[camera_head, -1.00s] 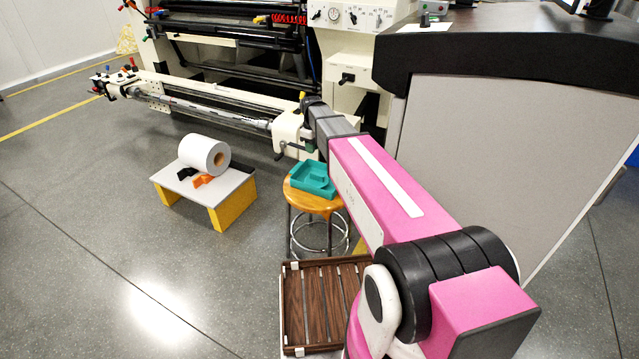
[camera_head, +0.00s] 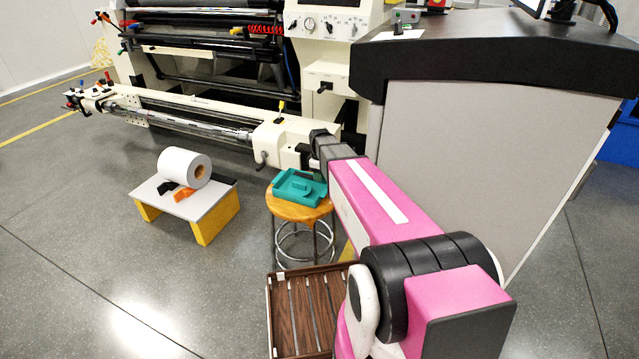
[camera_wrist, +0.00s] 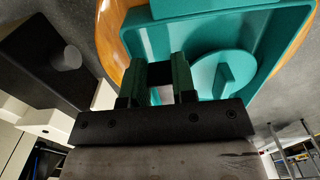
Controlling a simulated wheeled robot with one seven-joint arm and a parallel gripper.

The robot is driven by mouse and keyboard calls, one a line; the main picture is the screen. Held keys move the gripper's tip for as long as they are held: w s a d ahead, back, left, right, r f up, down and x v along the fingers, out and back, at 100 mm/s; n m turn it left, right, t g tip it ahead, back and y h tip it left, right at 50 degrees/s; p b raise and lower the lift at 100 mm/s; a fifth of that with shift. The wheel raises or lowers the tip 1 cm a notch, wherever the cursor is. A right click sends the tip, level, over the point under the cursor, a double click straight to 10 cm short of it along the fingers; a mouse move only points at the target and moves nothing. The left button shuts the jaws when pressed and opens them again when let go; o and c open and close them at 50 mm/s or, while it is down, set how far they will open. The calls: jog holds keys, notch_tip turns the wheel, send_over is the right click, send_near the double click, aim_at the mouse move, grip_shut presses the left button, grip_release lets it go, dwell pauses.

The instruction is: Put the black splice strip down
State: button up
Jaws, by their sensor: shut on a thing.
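My gripper (camera_wrist: 160,82) shows in the wrist view with its two dark fingers a short way apart, shut on a dark piece between them that I take for the black splice strip (camera_wrist: 160,72). Little of the strip shows, and its ends are hard to make out against the fingers. The gripper is over the near edge of the teal tray (camera_wrist: 295,35). In the head view the teal tray (camera_head: 299,187) sits on a round wooden stool (camera_head: 290,211), and my arm reaches toward it. The fingers and strip are not clear there.
A low white-topped bench (camera_head: 210,205) with yellow legs holds a white roll (camera_head: 185,166), a black piece (camera_head: 167,187) and an orange piece (camera_head: 184,195). A slatted wooden crate (camera_head: 270,310) stands below the stool. A cream machine (camera_head: 285,135) is behind; a grey cabinet (camera_head: 470,150) is right.

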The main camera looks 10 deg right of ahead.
aim_at(320, 187)
jog(key=shift+f, duration=1.95)
jog(key=shift+f, duration=0.1)
jog(key=o, duration=0.9)
jog(key=shift+o, duration=0.2)
notch_tip(320, 187, up, 12)
jog(key=shift+f, duration=0.1)
jog(key=s+f+m, duration=0.2)
jog(key=s+m, duration=0.3)
jog(key=s, duration=0.6)
jog(key=s+f+m, duration=0.1)
jog(key=s+m, duration=0.5)
jog(key=s, duration=0.6)
jog(key=shift+s+f, duration=0.15)
jog(key=shift+f, duration=0.2)
